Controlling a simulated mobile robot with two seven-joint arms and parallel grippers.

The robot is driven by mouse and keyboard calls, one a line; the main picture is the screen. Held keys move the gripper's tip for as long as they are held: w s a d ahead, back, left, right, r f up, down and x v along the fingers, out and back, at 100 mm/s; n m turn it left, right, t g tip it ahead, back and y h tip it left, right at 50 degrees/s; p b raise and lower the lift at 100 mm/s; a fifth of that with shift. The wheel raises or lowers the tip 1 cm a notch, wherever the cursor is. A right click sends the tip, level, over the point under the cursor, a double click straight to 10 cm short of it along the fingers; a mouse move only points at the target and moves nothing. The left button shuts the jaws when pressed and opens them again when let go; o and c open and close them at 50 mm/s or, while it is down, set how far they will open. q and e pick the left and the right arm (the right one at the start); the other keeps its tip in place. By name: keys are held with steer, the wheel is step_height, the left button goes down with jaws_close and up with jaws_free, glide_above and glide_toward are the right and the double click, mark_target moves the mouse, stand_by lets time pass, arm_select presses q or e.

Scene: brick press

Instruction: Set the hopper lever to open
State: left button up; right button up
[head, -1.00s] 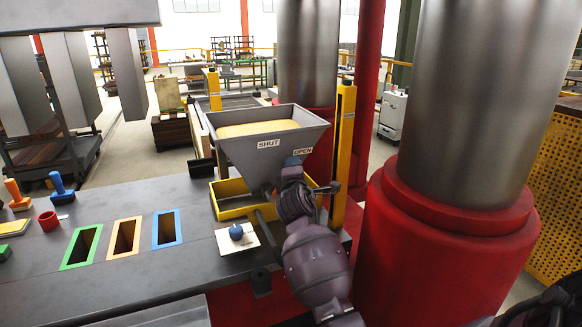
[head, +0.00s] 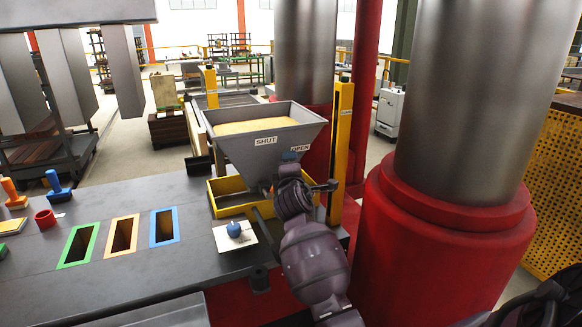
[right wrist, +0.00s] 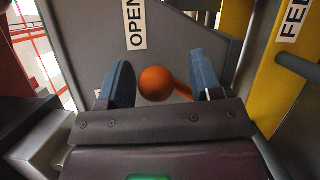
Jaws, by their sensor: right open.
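The grey hopper (head: 262,158) holds yellow-tan material and has a SHUT label (head: 266,141) and an OPEN label (head: 300,149) on its front. The OPEN label also shows in the right wrist view (right wrist: 135,22). The lever's orange ball knob (right wrist: 157,84) is near that label, with its orange rod (right wrist: 183,91) running right. My right gripper (right wrist: 165,80) is open, one blue finger on each side of the knob, with gaps visible. In the head view my right gripper (head: 290,157) is at the hopper's front and hides the lever. My left gripper is out of view.
A yellow tray (head: 230,212) sits under the hopper. A yellow post (head: 342,140) and a large red-based column (head: 440,235) stand close on the right. A blue knob on a white plate (head: 234,229) and several coloured-rimmed slots (head: 163,228) lie on the bench.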

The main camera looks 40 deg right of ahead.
steer(key=b+v, duration=0.1)
steer(key=v, duration=0.9)
steer(key=shift+s+a, duration=0.2)
